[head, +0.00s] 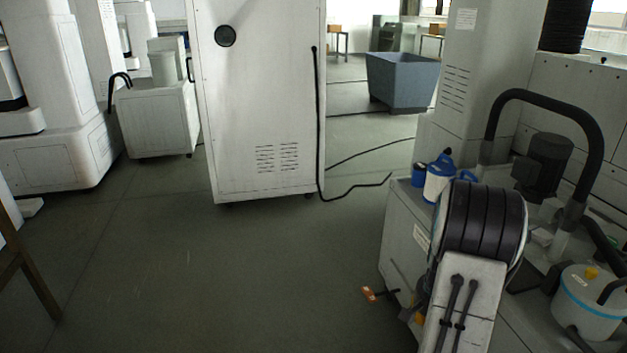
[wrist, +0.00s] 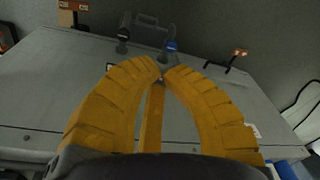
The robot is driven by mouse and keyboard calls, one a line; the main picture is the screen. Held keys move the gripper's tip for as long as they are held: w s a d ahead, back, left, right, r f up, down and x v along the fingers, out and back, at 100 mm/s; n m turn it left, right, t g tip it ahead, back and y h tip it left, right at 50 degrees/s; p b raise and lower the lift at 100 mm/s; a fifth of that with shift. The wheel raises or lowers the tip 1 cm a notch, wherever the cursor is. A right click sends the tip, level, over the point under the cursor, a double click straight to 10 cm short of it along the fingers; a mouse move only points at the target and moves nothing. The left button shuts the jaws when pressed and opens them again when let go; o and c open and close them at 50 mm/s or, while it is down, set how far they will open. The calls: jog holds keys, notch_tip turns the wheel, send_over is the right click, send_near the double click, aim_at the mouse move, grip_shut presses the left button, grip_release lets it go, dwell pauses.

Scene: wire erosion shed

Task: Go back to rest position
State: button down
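My gripper (wrist: 164,70) shows in the wrist view with its ribbed yellow-orange fingers curving together. Their tips meet or nearly meet, and I see nothing held between them. A narrow orange strip between the two outer fingers looks like a third finger. Behind the tips is a grey cabinet panel (wrist: 60,90). In the head view my arm, with a black ribbed joint and a pale link, stands at the lower right in front of the grey machine cabinet (head: 398,235). The gripper cannot be made out there.
A blue-and-white container (head: 438,182), pump motor (head: 545,165) and lidded pot (head: 588,305) stand on top. A tall white cabinet (head: 262,110) with a trailing black cable is ahead. Left-centre floor is clear.

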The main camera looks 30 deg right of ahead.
jog(key=w+a+r+n+t+p, duration=0.1)
jog(key=a+r+n+p, duration=0.35)
jog(key=a+r, duration=0.6)
jog(key=w+a+r+n+p, duration=0.1)
jog(key=a+r+n+p, duration=0.2)
jog(key=a+r+p, duration=0.7)
jog(key=s+a+r+n+p, duration=0.2)
jog(key=s+a+r, duration=0.3)
jog(key=r, duration=0.3)
jog(key=s+a+r+n+t+y+p, duration=0.1)
jog(key=s+a+r+n, duration=0.3)
jog(key=r, duration=0.4)
jog(key=shift+s+a+n+p, duration=0.4)
jog(key=shift+s+a, duration=0.15)
jog(key=shift+a, duration=0.25)
